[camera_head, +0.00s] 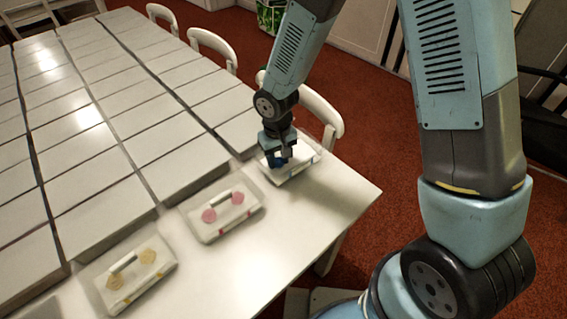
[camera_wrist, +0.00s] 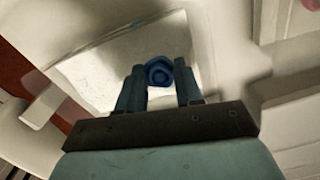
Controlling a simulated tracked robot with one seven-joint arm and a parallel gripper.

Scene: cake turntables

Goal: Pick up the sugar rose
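A blue sugar rose (camera_wrist: 159,72) sits between the two fingertips of my gripper (camera_wrist: 160,78) in the wrist view, filling the gap, with both fingers against its sides. In the head view my gripper (camera_head: 281,158) points down over the far box (camera_head: 298,172), near the table's right end. Blue shows at the fingertips there, but finger and rose are hard to tell apart. A pale, flat speckled surface (camera_wrist: 95,75) lies behind the rose in the wrist view. Whether the rose is clear of it cannot be told.
A white box with two pink roses (camera_head: 223,209) and one with two yellow roses (camera_head: 130,272) stand nearer on the white table (camera_head: 330,198). Rows of flat white blocks (camera_head: 100,150) cover its left part. White chairs (camera_head: 322,115) stand along the far side.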

